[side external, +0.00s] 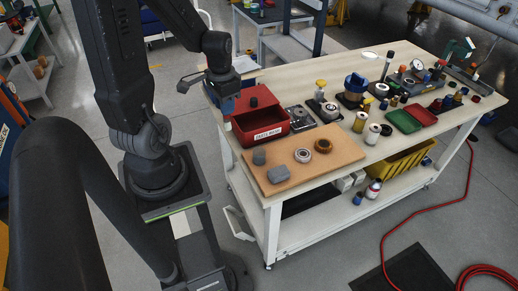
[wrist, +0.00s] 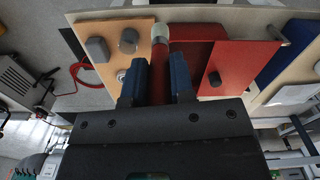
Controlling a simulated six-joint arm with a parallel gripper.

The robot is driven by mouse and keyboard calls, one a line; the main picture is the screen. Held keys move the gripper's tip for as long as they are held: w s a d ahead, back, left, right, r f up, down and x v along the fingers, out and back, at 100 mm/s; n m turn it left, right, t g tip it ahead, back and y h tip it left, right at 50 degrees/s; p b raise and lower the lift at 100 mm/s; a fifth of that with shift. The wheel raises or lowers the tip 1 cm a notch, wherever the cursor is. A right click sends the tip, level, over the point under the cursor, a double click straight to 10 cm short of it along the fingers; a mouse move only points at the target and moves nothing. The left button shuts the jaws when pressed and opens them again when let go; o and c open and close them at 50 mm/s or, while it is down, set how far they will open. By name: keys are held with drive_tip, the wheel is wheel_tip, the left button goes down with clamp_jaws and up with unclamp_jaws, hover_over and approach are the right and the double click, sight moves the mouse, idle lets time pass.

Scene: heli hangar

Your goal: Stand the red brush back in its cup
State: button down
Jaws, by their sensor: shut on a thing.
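In the wrist view the red brush (wrist: 159,82) is between the two blue fingers of my gripper (wrist: 158,82). Its far end is pale, beside a small grey cylinder (wrist: 129,40) on the wooden board; I cannot tell whether they touch. The grey cylinder may be the cup; it also shows in the side view (side external: 259,157) at the board's left side. There my gripper (side external: 228,104) hangs at the table's left edge, by the red box, and the brush cannot be made out.
The red box (side external: 272,134), with a black-knobbed lid, stands behind the wooden board (side external: 335,164). A grey block (side external: 278,174) and two rings (side external: 302,155) are on the board. Bottles, a green-and-red tray (side external: 403,121) and tools crowd the table's right. The board's front right is clear.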

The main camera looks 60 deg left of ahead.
drive_tip(key=shift+w+d+f, duration=1.15)
drive_tip(key=shift+f, duration=0.5)
drive_tip(key=shift+w+d+f, duration=1.15)
drive_tip(key=shift+w+f, duration=0.05)
drive_tip(key=shift+f, duration=0.5)
drive_tip(key=shift+w+d+f, duration=1.15)
drive_tip(key=shift+f, duration=0.5)
drive_tip(key=shift+f, duration=0.15)
drive_tip(key=c, duration=1)
unclamp_jaws()
wheel_tip(320, 180, up, 12)
drive_tip(key=s+d+r+t, duration=0.2)
drive_tip(key=d+r, duration=0.2)
drive_tip(key=r, duration=0.1)
drive_tip(key=s+d+r+m+t, duration=0.1)
drive_tip(key=s+d+r, duration=0.2)
drive_tip(key=d+r, duration=0.1)
drive_tip(key=s+d+r+t, duration=0.2)
drive_tip(key=d+r, duration=0.2)
drive_tip(key=r, duration=0.2)
drive_tip(key=shift+s+m+t, duration=0.3)
drive_tip(key=shift+s+m, duration=0.1)
